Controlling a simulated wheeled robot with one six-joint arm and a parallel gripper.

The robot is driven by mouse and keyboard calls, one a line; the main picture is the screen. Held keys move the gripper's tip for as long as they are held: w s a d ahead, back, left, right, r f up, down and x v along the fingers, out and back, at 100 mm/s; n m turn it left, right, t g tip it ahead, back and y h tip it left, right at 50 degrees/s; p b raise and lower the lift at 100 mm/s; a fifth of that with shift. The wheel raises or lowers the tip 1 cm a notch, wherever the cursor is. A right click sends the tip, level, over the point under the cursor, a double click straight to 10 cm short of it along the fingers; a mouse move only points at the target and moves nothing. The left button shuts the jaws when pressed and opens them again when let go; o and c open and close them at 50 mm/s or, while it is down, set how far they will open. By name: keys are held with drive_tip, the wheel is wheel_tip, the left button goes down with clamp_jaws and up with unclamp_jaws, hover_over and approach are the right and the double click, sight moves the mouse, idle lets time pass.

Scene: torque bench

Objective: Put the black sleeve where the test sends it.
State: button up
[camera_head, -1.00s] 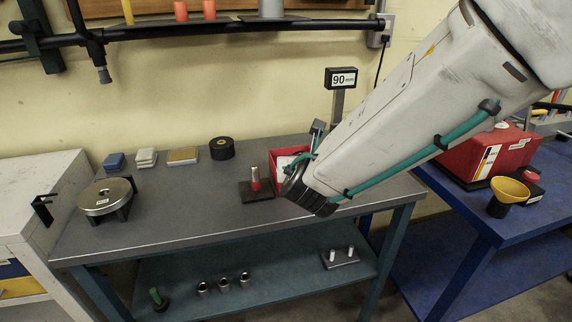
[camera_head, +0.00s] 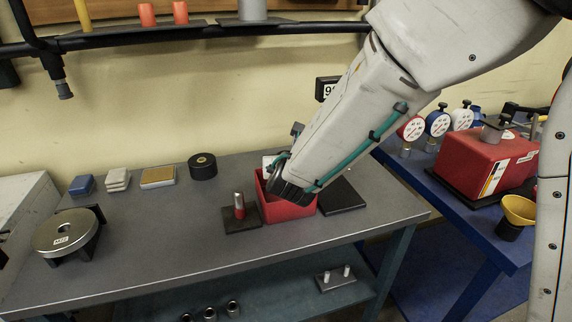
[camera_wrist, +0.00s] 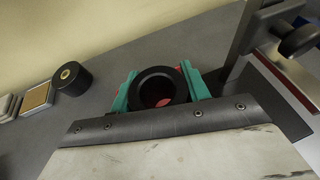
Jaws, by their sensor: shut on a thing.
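In the wrist view my gripper (camera_wrist: 158,82) has its teal jaws shut on a black sleeve (camera_wrist: 146,81), a thick ring whose open bore faces the camera. Something red shows through the bore. In the head view my arm reaches in from the upper right, and my gripper (camera_head: 280,161) is at the red open box (camera_head: 288,211) on the grey bench. My wrist covers part of the box, and the sleeve cannot be made out there. Whether the sleeve touches anything below is unclear. A display (camera_head: 327,88) behind my arm is partly covered; only a "9" reads.
A silver-and-red post (camera_head: 239,205) on a black base stands left of the box. A black plate (camera_head: 342,195) lies right of it. A black roll (camera_head: 202,166), small blocks and a round metal gauge (camera_head: 66,232) stand farther left. A blue bench (camera_head: 440,195) is at right.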

drive_tip(key=shift+s+a+f, duration=0.1)
drive_tip(key=shift+a+f, duration=0.3)
drive_tip(key=shift+f, duration=0.45)
drive_tip(key=shift+d+f, duration=0.1)
drive_tip(key=shift+f, duration=0.45)
drive_tip(key=shift+f, duration=0.1)
drive_tip(key=o, duration=1.4)
